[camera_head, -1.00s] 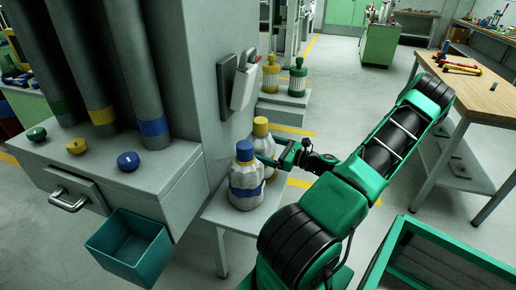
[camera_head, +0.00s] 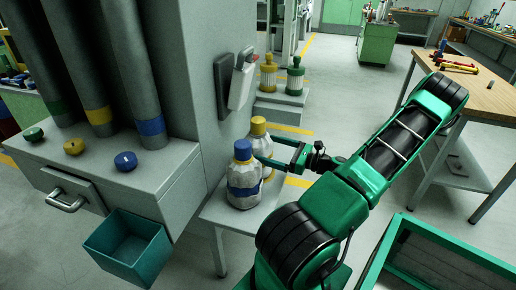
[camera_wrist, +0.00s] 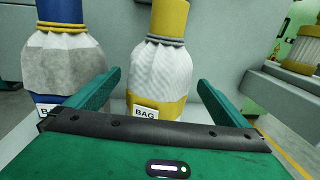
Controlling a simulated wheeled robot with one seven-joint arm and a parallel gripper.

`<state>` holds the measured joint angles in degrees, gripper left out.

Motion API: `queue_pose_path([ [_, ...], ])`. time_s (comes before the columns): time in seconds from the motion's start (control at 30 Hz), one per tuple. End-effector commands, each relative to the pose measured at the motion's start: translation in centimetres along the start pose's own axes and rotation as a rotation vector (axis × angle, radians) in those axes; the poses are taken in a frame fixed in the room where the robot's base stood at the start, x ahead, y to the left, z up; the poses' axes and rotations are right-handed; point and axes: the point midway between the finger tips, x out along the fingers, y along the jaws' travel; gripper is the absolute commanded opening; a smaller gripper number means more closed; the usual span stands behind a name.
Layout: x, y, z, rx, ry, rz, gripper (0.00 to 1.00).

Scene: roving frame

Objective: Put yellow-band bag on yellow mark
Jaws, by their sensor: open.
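The yellow-band bag (camera_wrist: 157,70), pale and ribbed with a yellow cap and yellow lower band, stands upright on a small grey shelf (camera_head: 235,215). In the head view the yellow-band bag (camera_head: 258,130) is partly hidden behind the blue-band bag (camera_head: 243,177). The blue-band bag (camera_wrist: 62,65) stands to its left in the wrist view. My gripper (camera_head: 273,150) is open at the right of the bags. In the wrist view my gripper (camera_wrist: 158,80) has a finger on each side of the yellow-band bag, apart from it. I cannot tell which yellow marking is the yellow mark.
A grey cabinet (camera_head: 185,190) with tubes, knobs and an open teal bin (camera_head: 130,250) is on the left. Yellow and green canisters (camera_head: 268,73) stand on a ledge behind. A wooden table (camera_head: 480,95) and a green-framed crate (camera_head: 440,255) are at the right. Yellow stripes (camera_head: 298,182) cross the floor.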

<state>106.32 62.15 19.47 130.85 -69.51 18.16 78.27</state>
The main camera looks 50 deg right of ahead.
Motion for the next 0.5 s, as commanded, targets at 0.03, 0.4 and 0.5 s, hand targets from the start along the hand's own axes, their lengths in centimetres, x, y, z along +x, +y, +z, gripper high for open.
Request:
queue_pose_path([
  [0.03,-1.2,-0.1,0.0,-0.001,0.001,-0.004,1.0],
  [0.4,-6.5,0.0,0.0,0.001,0.0,-0.001,1.0],
  [0.5,-7.0,0.0,0.0,0.0,0.0,0.0,1.0],
])
